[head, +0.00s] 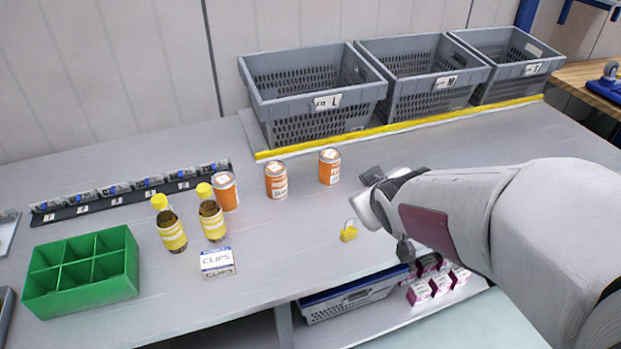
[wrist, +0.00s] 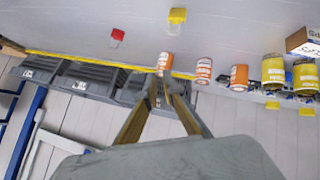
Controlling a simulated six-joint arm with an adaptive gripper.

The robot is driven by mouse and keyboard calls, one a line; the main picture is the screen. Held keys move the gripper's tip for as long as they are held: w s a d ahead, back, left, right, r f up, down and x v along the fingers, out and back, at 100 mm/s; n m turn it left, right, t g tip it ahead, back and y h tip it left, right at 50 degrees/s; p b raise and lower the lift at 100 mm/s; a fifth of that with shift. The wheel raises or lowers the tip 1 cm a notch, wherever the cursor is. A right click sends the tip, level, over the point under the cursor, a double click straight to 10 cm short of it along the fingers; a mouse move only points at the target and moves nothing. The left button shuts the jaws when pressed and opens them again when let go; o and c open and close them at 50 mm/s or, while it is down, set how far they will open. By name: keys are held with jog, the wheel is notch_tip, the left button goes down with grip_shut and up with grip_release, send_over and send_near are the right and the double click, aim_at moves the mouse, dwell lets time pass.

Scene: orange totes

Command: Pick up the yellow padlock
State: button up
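The yellow padlock (head: 349,233) lies on the grey table in the head view, with its pale shackle showing, just left of my arm's end. It also shows in the wrist view (wrist: 177,16), near the top edge. My gripper (wrist: 160,82) is apart from the padlock. In the wrist view its two fingers converge to tips that look together, with nothing seen between them. In the head view the fingertips cannot be made out clearly.
Orange cans (head: 276,181) stand behind the padlock. A red object (wrist: 117,36) lies near it in the wrist view. Yellow-capped bottles (head: 212,218), a clips box (head: 218,263) and a green divided bin (head: 82,272) are to the left. Grey crates (head: 318,108) line the back.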

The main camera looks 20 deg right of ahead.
jog(key=w+d+f+n+t, duration=0.1)
jog(key=w+d+f+n, duration=0.1)
jog(key=w+d+f, duration=0.15)
jog(key=m+t+y, duration=0.1)
jog(key=t+y, duration=0.6)
jog(key=y, duration=0.1)
send_near(349, 233)
jog(key=shift+w+r, duration=0.6)
jog(key=shift+w, duration=0.2)
jog(key=shift+s+a+f, duration=0.15)
jog(key=shift+s+a, duration=0.05)
jog(key=shift+s, duration=0.15)
jog(key=shift+w, duration=0.15)
jog(key=shift+x, duration=1.15)
